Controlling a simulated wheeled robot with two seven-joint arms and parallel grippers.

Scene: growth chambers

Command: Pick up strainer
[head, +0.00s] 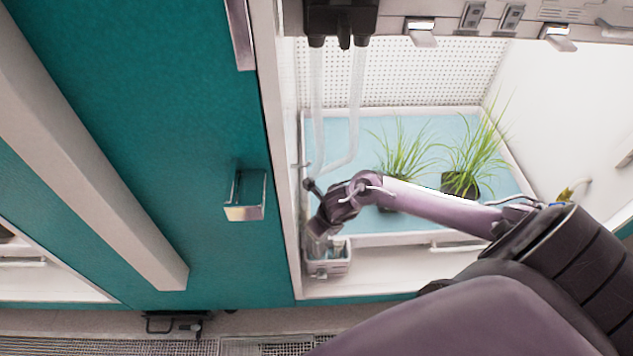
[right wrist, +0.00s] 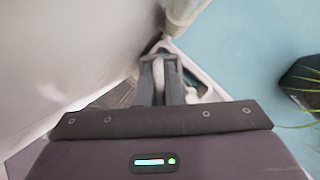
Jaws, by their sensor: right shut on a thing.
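My right arm reaches in from the right across the blue-floored chamber, and my right gripper (head: 319,238) points down at the chamber's front left corner. It is just above a small pale grey box (head: 328,265) with a front latch. In the right wrist view my right gripper's two fingers (right wrist: 164,72) are close together on a narrow pale piece, which I take to be part of the strainer (right wrist: 158,82). The fingers and wrist hide most of it, so its full shape cannot be made out. My left gripper is not in view.
Two potted grasses (head: 403,155) stand in the white-rimmed blue tray (head: 440,238), right of the gripper. Clear tubes (head: 357,95) hang from a black fitting (head: 340,18) above. A teal door (head: 140,110) with a metal handle (head: 246,195) stands left.

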